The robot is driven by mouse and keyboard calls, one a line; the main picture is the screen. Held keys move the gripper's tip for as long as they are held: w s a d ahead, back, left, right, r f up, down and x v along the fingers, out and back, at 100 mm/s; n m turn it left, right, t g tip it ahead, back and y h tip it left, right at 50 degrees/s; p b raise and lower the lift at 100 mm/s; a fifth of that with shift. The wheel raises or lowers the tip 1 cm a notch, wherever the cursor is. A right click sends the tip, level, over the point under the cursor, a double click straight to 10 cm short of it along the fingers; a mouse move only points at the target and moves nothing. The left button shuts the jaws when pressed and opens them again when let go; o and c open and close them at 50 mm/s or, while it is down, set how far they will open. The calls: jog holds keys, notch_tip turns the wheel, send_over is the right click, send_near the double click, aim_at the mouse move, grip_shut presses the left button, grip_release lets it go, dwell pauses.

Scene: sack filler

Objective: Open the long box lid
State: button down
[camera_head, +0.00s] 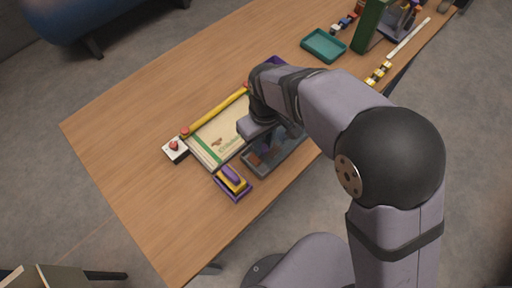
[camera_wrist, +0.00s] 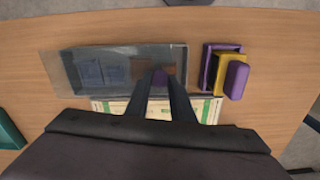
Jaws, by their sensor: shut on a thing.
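The long box (camera_wrist: 85,55) is see-through and lies lengthwise on the table. Dark blue and brown contents show dimly inside it. In the head view the long box (camera_head: 287,158) is partly hidden behind my arm. My gripper (camera_wrist: 160,76) is over the box, right of its middle in the wrist view. Its fingers are shut on a small purple piece, seemingly the lid's handle (camera_wrist: 160,80). The lid looks flat over the box; whether it is raised at all cannot be told. My fingertips are hidden in the head view.
A cream sack with green stripes (camera_head: 223,133) lies beside the box, with a yellow bar (camera_head: 220,110) along its far edge. A purple-and-yellow device (camera_head: 233,182) stands near the box's end. A red button on a white base (camera_head: 175,149) is at left. A teal tray (camera_head: 324,45) stands farther back.

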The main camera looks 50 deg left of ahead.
jog(key=w+p, duration=0.2)
jog(key=w, duration=1.4)
jog(key=shift+w, duration=0.3)
jog(key=c, duration=1.5)
grip_release()
jog(key=shift+c, duration=0.2)
notch_tip(320, 180, up, 7)
jog(key=b, duration=0.2)
jog(key=shift+r, duration=0.2)
